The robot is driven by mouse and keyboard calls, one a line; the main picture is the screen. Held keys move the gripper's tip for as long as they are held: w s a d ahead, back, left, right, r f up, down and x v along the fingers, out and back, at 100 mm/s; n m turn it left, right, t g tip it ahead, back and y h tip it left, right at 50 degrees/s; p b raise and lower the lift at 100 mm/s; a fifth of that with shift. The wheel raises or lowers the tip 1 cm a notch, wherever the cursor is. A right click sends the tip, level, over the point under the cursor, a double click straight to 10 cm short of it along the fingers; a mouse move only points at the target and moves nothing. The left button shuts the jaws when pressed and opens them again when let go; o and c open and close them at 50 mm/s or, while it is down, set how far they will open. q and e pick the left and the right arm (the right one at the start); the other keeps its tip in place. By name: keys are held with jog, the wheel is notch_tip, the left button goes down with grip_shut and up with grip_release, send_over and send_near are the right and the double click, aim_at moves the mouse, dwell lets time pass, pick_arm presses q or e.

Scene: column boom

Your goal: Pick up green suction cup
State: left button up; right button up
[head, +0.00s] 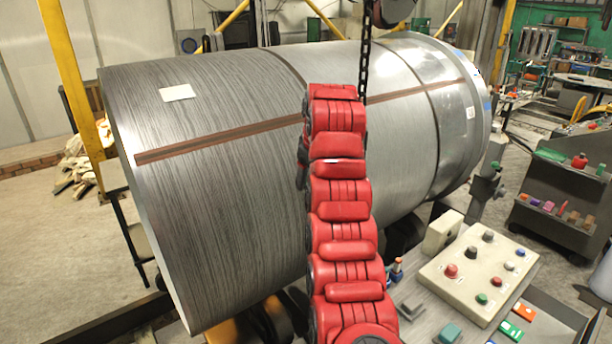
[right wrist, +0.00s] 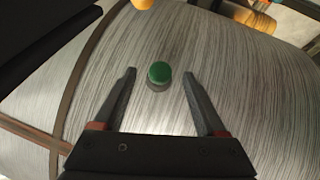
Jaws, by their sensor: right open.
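In the right wrist view a round green suction cup (right wrist: 159,72) with a dark lower edge shows against the striped grey surface of the big metal roll. My right gripper (right wrist: 159,80) is open, with one finger on each side of the cup and a visible gap on both sides. I cannot tell how far the fingertips are above the roll. In the head view I cannot make out this cup or the right gripper; a red segmented arm covers the middle of the roll. My left gripper is not in view.
The large metal roll (head: 230,110) with dark bands fills the centre of the head view. A control panel (head: 455,290) with coloured buttons stands at the lower right. A chain (head: 365,60) hangs at the top. A grey cabinet (head: 560,190) holding small items stands at right.

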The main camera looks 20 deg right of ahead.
jog(key=shift+w+d+f+p, duration=0.15)
jog(key=shift+w+f+p, duration=0.25)
jog(key=shift+f, duration=0.55)
grip_shut()
